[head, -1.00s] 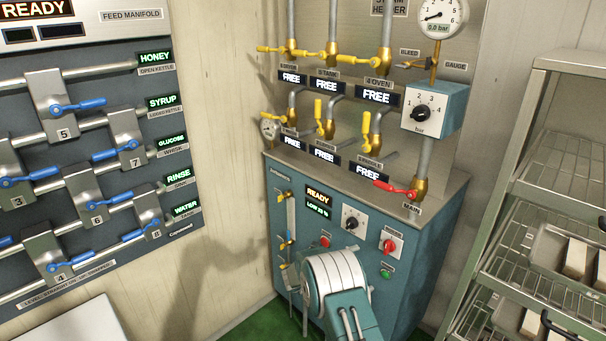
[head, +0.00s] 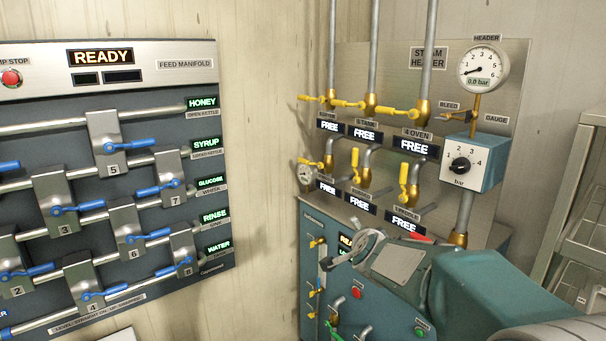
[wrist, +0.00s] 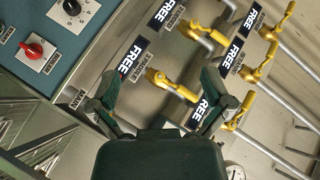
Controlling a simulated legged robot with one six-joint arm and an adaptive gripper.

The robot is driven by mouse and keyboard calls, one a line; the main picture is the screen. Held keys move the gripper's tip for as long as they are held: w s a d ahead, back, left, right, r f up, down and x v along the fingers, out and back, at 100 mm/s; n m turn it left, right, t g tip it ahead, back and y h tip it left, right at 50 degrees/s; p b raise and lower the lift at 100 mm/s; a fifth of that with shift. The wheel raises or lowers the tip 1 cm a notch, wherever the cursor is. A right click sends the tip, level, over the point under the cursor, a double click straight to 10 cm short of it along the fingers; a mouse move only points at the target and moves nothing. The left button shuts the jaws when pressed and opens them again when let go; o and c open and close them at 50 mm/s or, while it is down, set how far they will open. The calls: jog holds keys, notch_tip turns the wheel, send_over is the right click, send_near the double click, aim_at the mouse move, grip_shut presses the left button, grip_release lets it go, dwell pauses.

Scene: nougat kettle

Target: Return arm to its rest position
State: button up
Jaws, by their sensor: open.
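My gripper (head: 352,248) is in front of the upper part of the teal boiler cabinet (head: 318,225) in the head view, with my arm reaching in from the lower right. In the wrist view my gripper (wrist: 160,95) has its two dark fingers spread wide with nothing held. A yellow valve handle (wrist: 172,85) shows beyond the gap between the fingers, apparently behind it.
The steam header panel (head: 510,130) carries yellow-handled valves, FREE displays and a gauge (head: 483,70) at about 0.0 bar. The feed manifold (head: 130,62) with blue handles is on the left wall. A metal rack (head: 575,235) stands at right. Bare wall lies between the panels.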

jog(key=s+f+n+g, duration=0.1)
jog(key=s+n, duration=0.3)
jog(key=s, duration=0.8)
jog(key=s+d+f+n+g, duration=0.1)
jog(key=s+n+g, duration=0.3)
jog(key=s, duration=0.8)
jog(key=s+d+f+n+g+y, duration=0.1)
jog(key=s+f+n+g, duration=0.2)
jog(key=s, duration=0.9)
jog(key=shift+s+n, duration=0.35)
jog(key=shift+n, duration=0.45)
